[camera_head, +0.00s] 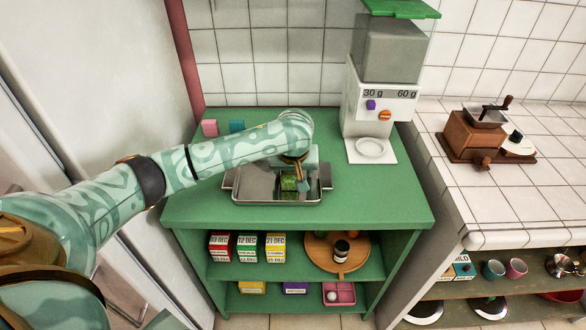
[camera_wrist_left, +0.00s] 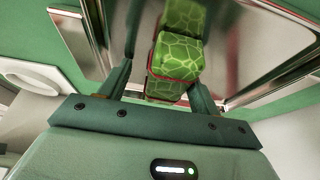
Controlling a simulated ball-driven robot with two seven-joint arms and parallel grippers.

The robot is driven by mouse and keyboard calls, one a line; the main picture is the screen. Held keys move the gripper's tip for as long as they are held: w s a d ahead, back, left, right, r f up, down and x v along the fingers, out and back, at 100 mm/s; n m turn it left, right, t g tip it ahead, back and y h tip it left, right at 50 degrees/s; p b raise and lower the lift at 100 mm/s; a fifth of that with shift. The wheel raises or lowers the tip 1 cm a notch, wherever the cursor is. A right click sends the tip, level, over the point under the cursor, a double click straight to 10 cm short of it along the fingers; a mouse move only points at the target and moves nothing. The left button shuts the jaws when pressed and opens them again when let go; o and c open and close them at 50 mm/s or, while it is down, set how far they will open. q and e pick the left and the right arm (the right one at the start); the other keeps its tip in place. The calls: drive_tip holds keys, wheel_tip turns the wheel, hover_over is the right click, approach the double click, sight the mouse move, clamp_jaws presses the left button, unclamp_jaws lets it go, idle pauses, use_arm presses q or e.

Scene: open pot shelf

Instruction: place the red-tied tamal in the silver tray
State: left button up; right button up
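The silver tray (camera_head: 248,190) lies on the green shelf top. A green tamal (camera_head: 288,184) with a leaf-vein pattern is in the tray; the left wrist view shows it larger, with a red tie (camera_wrist_left: 182,47) along its edge. My left gripper (camera_head: 299,184) is lowered over the tray at the tamal. In the left wrist view its two fingers (camera_wrist_left: 162,92) stand wide apart with the tamal between and beyond them, and a gap shows at the left finger. A reflection of the tamal shows in the tray floor. My right gripper is not in view.
A white dispenser (camera_head: 385,100) with a dish stands at the back right of the shelf top. Pink (camera_head: 210,128) and teal (camera_head: 237,127) blocks stand at the back left. Dated boxes (camera_head: 246,247) and a round wooden board (camera_head: 325,260) are on the shelf below. The front of the top is clear.

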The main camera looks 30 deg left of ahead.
use_arm(q)
drive_tip(key=p+v, duration=0.8)
drive_tip(key=v, duration=0.4)
drive_tip(key=shift+r, duration=0.2)
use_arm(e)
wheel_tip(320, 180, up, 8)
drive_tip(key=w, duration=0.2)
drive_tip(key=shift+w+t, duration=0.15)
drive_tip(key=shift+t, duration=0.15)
use_arm(q)
drive_tip(key=shift+w, duration=0.1)
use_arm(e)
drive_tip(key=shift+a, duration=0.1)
